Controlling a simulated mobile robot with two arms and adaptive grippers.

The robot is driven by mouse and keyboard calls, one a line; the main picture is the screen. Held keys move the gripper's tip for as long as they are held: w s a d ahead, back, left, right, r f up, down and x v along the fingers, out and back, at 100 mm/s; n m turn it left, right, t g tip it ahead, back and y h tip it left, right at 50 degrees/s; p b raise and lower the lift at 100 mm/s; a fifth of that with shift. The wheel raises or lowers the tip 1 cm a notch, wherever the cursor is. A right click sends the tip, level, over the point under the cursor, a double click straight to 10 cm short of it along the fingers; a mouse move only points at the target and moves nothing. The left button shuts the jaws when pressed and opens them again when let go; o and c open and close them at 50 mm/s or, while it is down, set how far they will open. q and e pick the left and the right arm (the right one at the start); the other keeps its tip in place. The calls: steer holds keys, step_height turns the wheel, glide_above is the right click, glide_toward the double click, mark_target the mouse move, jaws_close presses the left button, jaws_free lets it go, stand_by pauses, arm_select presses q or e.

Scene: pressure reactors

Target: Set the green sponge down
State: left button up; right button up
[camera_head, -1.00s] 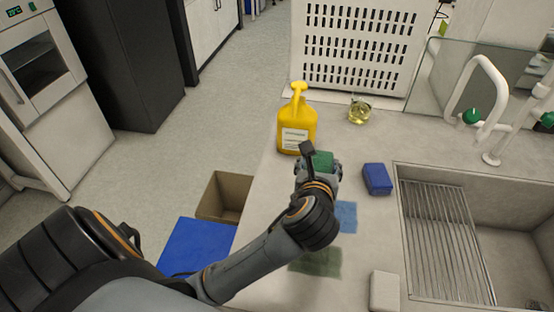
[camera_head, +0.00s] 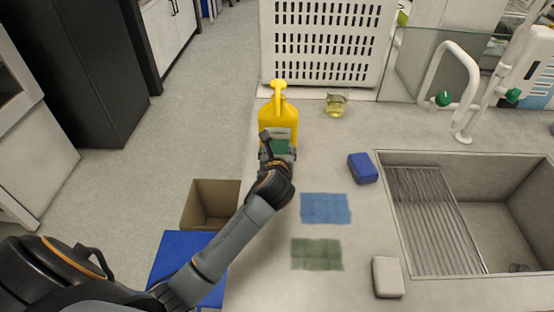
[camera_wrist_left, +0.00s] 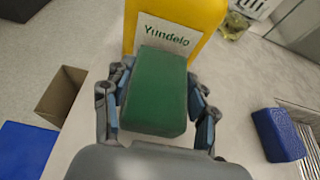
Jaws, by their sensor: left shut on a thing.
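The green sponge (camera_wrist_left: 156,92) is between the fingers of my left gripper (camera_wrist_left: 157,108), which is shut on it. In the head view the sponge (camera_head: 280,147) shows only partly, at the tip of my left gripper (camera_head: 278,150). It is close in front of the yellow jug (camera_head: 278,112), near the counter's left edge. The wrist view shows the jug (camera_wrist_left: 200,20) just behind the sponge; I cannot tell whether they touch. A green cloth patch (camera_head: 317,254) and a blue one (camera_head: 325,208) lie flat on the counter. My right gripper is not in view.
A blue sponge (camera_head: 363,168) and a whitish sponge (camera_head: 387,277) lie left of the sink (camera_head: 510,215). A cardboard box (camera_head: 209,204) stands beyond the counter's left edge. Mid-counter is clear around the patches.

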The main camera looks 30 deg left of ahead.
arm_select(q)
steer(key=shift+w+a+f, duration=0.1)
steer(key=shift+w+f, duration=0.15)
steer(key=shift+f, duration=0.05)
steer(key=f, duration=0.3)
steer(key=shift+w+a, duration=0.15)
steer(key=shift+a, duration=0.05)
steer(key=shift+f, duration=0.3)
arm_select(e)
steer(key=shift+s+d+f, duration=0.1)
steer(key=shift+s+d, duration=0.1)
arm_select(q)
steer(key=shift+f, duration=0.15)
steer(key=o, duration=0.9)
steer(key=shift+o, duration=0.2)
